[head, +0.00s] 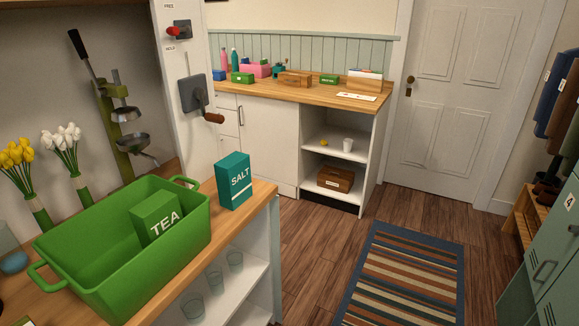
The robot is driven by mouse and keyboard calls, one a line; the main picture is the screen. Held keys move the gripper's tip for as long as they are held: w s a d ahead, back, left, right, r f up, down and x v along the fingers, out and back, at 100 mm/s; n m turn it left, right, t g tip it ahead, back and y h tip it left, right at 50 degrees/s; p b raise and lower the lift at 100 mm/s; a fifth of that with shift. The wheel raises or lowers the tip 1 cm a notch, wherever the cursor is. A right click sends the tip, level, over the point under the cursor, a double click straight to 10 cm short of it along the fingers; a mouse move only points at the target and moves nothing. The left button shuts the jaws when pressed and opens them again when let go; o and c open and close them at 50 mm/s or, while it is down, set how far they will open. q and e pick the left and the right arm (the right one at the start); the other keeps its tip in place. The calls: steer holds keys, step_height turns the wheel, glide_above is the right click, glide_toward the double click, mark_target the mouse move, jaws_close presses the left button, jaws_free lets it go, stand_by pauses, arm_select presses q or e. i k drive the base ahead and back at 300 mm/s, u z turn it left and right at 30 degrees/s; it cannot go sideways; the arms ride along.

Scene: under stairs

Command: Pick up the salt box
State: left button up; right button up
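The salt box (234,181) is a teal upright carton with "SALT" in white letters. It stands on the near wooden counter (262,190), close to its right end. Just left of it is a green tub (155,272) with handles, and a green tea box (157,218) stands inside the tub. The salt box is outside the tub. Neither of my grippers shows in the head view.
A green juicer press (122,115) and flowers (62,150) stand behind the tub. A crank handle (213,117) juts from the white panel above the salt box. Glasses (215,280) sit on the shelf below. The floor with a striped rug (405,275) is clear.

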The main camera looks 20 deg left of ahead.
mark_target(233, 172)
steer(key=u, duration=0.25)
steer(key=i, duration=1.1)
steer(key=u, duration=0.8)
